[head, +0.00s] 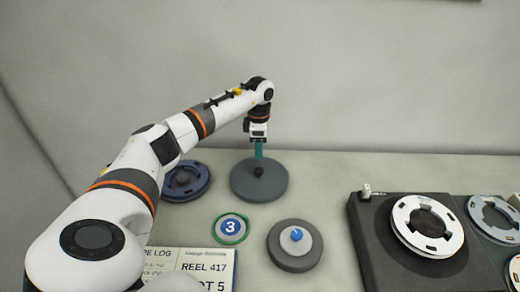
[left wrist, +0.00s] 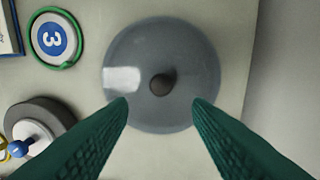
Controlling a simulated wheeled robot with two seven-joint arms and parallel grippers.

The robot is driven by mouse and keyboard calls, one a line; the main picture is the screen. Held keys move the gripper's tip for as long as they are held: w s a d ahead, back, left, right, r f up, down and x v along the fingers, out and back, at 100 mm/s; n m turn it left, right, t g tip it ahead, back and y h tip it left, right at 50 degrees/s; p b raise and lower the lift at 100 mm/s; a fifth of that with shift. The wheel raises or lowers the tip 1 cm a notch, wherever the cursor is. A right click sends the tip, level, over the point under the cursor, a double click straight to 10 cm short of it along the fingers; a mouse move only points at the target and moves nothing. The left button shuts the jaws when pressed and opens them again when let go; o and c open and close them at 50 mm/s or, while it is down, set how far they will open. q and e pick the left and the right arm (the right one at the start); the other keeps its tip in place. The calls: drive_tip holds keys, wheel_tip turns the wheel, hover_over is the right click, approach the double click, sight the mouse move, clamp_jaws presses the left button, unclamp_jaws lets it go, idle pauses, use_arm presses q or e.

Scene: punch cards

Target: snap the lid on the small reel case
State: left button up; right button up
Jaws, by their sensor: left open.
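A round grey-blue lid (head: 275,187) with a dark knob (head: 258,171) lies flat on the table, below my left gripper. In the left wrist view the lid (left wrist: 190,60) shows a pale label beside the knob (left wrist: 162,84). My left gripper (head: 259,156) points straight down over the lid. Its green fingers (left wrist: 160,103) are open and empty, apart on either side of the knob's line; I cannot tell whether they reach down to its height. A round dark grey piece (head: 291,259), which looks like the small reel case, holds a white disc with a blue knob (head: 297,236). My right gripper is not in view.
A green-rimmed disc marked 3 (head: 231,227) and a printed log sheet (head: 200,262) lie nearer. A dark blue reel (head: 184,183) is partly behind my arm. A dark deck (head: 379,250) with a white reel (head: 427,226) stands at right.

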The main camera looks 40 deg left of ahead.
sight(259, 170)
use_arm(q)
drive_tip(key=shift+s+f+b, duration=0.15)
drive_tip(key=shift+f+b, duration=0.2)
drive_tip(key=shift+b, duration=0.2)
drive_tip(key=shift+f+b, duration=0.3)
drive_tip(key=shift+f, duration=0.1)
wheel_tip(259, 170, down, 5)
drive_tip(key=b, duration=0.3)
wheel_tip(259, 170, down, 2)
drive_tip(key=shift+b, duration=0.85)
drive_tip(key=shift+a+f+b, duration=0.1)
drive_tip(key=shift+f+b, duration=0.25)
drive_tip(key=shift+f, duration=0.3)
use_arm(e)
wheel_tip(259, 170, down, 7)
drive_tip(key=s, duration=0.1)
use_arm(q)
drive_tip(key=shift+c, duration=0.2)
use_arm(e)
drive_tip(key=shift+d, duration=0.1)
